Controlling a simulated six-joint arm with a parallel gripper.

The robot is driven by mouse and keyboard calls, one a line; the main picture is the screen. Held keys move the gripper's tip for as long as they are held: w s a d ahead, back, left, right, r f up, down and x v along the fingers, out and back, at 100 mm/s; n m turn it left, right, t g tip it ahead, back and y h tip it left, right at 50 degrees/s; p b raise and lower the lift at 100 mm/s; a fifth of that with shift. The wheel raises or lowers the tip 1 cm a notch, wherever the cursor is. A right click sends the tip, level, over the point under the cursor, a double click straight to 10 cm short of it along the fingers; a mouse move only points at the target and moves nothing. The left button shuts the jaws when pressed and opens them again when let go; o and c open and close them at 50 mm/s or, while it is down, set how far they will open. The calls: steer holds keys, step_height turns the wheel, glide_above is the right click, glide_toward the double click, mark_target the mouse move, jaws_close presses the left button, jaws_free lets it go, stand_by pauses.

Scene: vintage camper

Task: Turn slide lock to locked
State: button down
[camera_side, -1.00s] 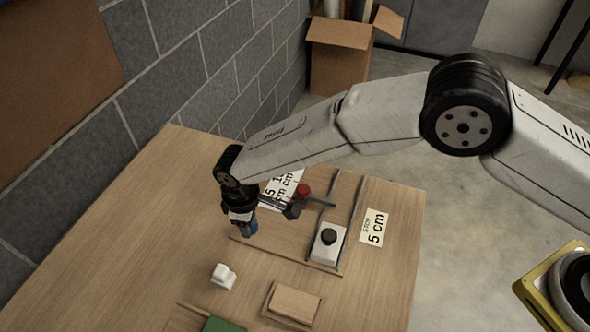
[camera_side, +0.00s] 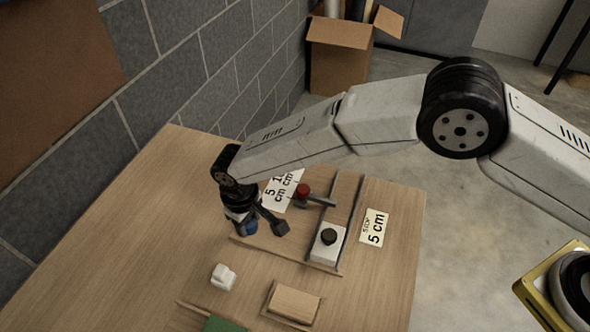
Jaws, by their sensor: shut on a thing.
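My gripper (camera_side: 246,224) points down over the left part of the wooden table, at the left end of the slide fixture. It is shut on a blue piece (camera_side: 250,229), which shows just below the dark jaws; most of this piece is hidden. A dark arm-like part (camera_side: 282,228) sticks out from the gripper to the lower right. To its right, a red knob (camera_side: 303,190) sits on a dark bar. A white block with a black knob (camera_side: 328,242) stands between two dark rails (camera_side: 352,215). No lock marking can be read.
Paper labels lie behind the gripper (camera_side: 282,188) and right of the rails (camera_side: 374,228). A small white object (camera_side: 223,277), a wooden block (camera_side: 295,303) and a green item (camera_side: 222,325) lie in front. The table (camera_side: 130,240) is bare at left. A brick wall stands behind it.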

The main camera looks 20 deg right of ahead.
mark_target(247, 224)
steer(key=shift+w, duration=0.1)
steer(key=shift+c, duration=1)
jaws_free()
steer(key=shift+r, duration=0.1)
steer(key=shift+a+r, duration=0.2)
steer(key=shift+r, duration=3.65)
steer(key=shift+d, duration=0.1)
